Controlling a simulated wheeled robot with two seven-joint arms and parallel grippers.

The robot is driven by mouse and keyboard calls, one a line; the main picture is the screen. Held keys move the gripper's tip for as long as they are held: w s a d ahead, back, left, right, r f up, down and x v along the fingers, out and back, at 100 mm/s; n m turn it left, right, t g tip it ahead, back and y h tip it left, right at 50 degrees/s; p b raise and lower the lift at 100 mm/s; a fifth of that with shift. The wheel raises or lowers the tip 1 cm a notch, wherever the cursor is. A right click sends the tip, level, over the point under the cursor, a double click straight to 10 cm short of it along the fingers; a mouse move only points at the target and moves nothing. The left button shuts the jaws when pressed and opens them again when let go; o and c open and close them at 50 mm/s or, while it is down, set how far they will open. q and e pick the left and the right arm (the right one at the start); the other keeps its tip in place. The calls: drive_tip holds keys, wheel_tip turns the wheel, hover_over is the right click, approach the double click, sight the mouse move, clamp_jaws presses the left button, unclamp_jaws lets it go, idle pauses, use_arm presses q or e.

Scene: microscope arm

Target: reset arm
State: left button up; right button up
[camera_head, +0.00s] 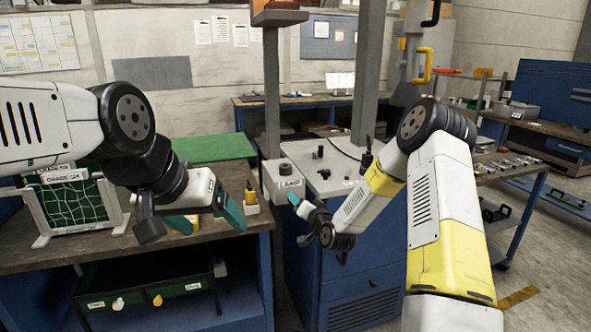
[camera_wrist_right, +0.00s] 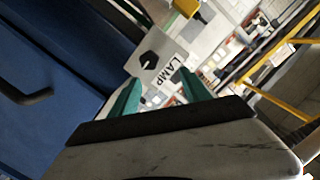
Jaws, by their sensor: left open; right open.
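My left gripper (camera_head: 208,219) is open and empty in the head view, with teal fingertips spread above the left workbench (camera_head: 150,246). My right gripper (camera_head: 298,219) hangs in front of the blue cabinet (camera_head: 362,290), near the grey lamp box (camera_head: 283,184). It is small and partly turned away there. In the right wrist view its two teal fingers (camera_wrist_right: 160,95) are apart with nothing held between them. The lamp box (camera_wrist_right: 153,60), marked LAMP with a black knob, shows just beyond the fingertips in that view, apart from them as far as I can tell.
A green-netted frame (camera_head: 77,205) stands on the left bench by my left arm. An open drawer or bin (camera_head: 140,292) with labelled knobs sits below. A cart (camera_head: 509,178) with small parts stands at right.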

drive_tip(key=s+d+r+n+g+h, duration=0.2)
drive_tip(key=s+d+r+g, duration=0.15)
drive_tip(key=s+r, duration=0.4)
drive_tip(key=s+d+r+n+g+h, duration=0.15)
drive_tip(key=s+d+r, duration=0.25)
drive_tip(key=s+r, duration=0.4)
drive_tip(key=s+d+r+g, duration=0.2)
drive_tip(key=s, duration=1)
drive_tip(key=s+d+r+g, duration=0.2)
drive_tip(key=s, duration=1.1)
drive_tip(key=shift+d+r, duration=0.2)
drive_tip(key=shift+n, duration=0.25)
